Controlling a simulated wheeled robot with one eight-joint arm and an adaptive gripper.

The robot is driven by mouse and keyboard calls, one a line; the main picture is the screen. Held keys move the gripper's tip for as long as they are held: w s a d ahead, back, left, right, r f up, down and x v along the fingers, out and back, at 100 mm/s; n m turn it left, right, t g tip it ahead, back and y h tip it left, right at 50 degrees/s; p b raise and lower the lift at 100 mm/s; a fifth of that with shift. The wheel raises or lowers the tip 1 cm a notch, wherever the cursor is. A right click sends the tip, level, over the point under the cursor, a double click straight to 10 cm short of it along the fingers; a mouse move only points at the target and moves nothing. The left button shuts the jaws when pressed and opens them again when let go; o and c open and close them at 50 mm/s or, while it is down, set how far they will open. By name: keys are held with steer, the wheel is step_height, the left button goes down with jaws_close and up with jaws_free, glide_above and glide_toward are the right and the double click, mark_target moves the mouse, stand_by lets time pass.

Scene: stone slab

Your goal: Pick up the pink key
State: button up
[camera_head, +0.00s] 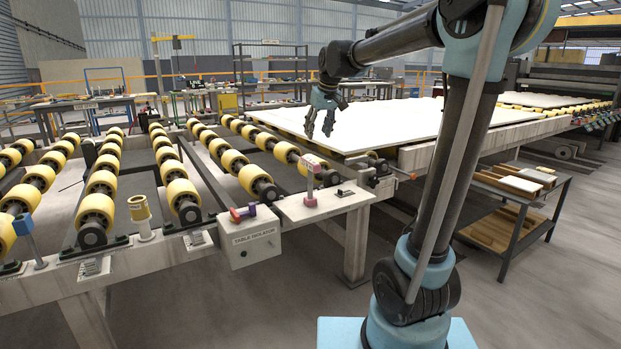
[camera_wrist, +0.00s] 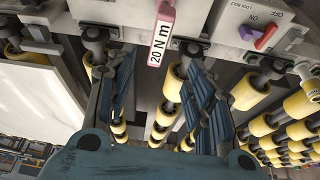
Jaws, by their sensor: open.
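A pink upright piece (camera_head: 312,168) with a pale label stands on the light end block of the roller table; I take it for the pink key. In the wrist view the pink piece (camera_wrist: 163,35), labelled "20 N m", is at the top centre. My gripper (camera_head: 319,130) is open and empty, pointing down above and behind it. In the wrist view the blue fingers of my gripper (camera_wrist: 160,78) are spread, with the pink piece beyond their tips and apart from them.
A "TABLE ISOLATOR" box (camera_head: 250,240) with a red and purple switch (camera_head: 243,212) is left of the pink piece. A small dark item (camera_head: 345,192) lies to its right. Yellow rollers (camera_head: 258,181) and a white slab (camera_head: 390,122) are nearby. A low cart (camera_head: 515,200) stands right.

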mark_target(311, 161)
steer(key=x, duration=1.1)
steer(key=shift+w+f, duration=0.15)
steer(key=shift+f, duration=0.05)
steer(key=shift+x, duration=2.9)
steer(key=shift+c, duration=0.3)
jaws_close()
